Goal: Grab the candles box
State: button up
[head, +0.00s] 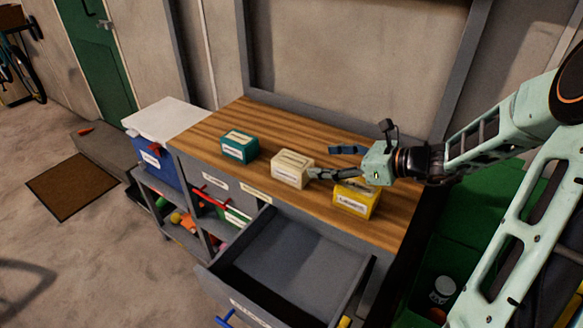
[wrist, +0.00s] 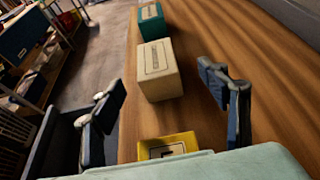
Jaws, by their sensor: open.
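Three small labelled boxes stand in a row on the wooden worktop: a teal box (head: 238,153), a cream box (head: 288,177) and a yellow box (head: 356,208). Their labels are too small to read surely, so I cannot tell which one is the candles box. My gripper (head: 322,162) is open and empty above the worktop, over the yellow box and just right of the cream one. In the wrist view, the cream box (wrist: 158,85) shows ahead between the spread fingers. The teal box (wrist: 151,22) is beyond it, and the yellow box (wrist: 168,142) is partly hidden below my gripper.
An open, empty-looking grey drawer (head: 285,262) sticks out below the worktop (head: 210,140). A blue bin with a white lid (head: 165,117) stands at the left, above shelves with colourful items. A green bin (head: 443,235) is right of the bench. The floor at left is mostly clear.

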aim_at(293, 160)
jog(key=x, duration=0.5)
jog(key=shift+w+a, duration=0.1)
jog(key=shift+a, duration=0.05)
jog(key=x, duration=0.5)
jog(key=shift+a+r+b, duration=0.15)
jog(key=shift+a+b, duration=0.2)
jog(key=c, duration=1.3)
